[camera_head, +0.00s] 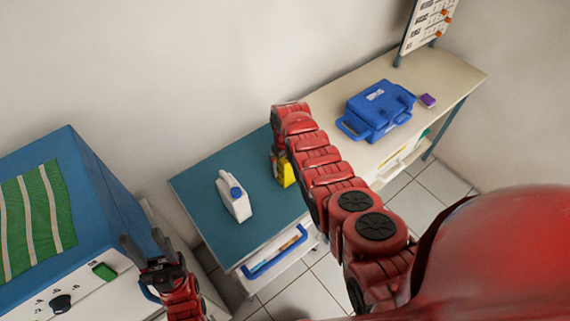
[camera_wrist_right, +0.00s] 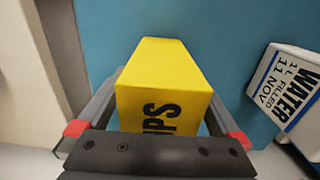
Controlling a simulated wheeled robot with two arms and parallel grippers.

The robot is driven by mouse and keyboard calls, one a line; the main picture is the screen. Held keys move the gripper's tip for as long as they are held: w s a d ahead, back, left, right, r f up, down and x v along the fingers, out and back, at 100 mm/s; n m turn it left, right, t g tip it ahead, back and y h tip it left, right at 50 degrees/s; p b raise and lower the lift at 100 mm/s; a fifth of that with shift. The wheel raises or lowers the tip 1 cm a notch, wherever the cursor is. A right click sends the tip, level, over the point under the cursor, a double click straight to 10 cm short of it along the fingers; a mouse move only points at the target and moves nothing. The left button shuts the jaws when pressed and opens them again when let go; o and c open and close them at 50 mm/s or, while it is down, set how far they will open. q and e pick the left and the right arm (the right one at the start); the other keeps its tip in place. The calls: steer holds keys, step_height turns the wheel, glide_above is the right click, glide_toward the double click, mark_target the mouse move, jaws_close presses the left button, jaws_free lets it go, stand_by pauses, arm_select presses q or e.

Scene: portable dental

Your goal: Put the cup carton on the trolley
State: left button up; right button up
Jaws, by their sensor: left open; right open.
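The yellow cup carton (camera_head: 285,172) is at the right end of the trolley's teal top (camera_head: 205,185), partly hidden by my right arm. In the right wrist view the carton (camera_wrist_right: 165,70) sits between the fingers of my right gripper (camera_wrist_right: 160,95). The fingers are open around it, with a gap visible on the right side. The carton appears to stand on the teal top, but its base is hidden. My left gripper (camera_head: 143,241) is open and empty, in front of the blue-and-white cabinet at the left.
A white water jug (camera_head: 234,196) stands on the trolley; it also shows in the right wrist view (camera_wrist_right: 287,90). A blue handle (camera_head: 275,253) is on the trolley's front. The teal top's left part is clear.

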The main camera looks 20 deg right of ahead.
steer(key=shift+w+r, duration=0.1)
steer(key=shift+r, duration=0.7)
step_height(320, 180, up, 7)
steer(key=b, duration=0.3)
steer(key=shift+r, duration=0.1)
step_height(320, 180, up, 2)
steer(key=shift+r+p, duration=0.1)
steer(key=shift+p, duration=0.65)
steer(key=shift+r+p, duration=0.4)
steer(key=shift+r, duration=0.3)
steer(key=shift+f, duration=0.1)
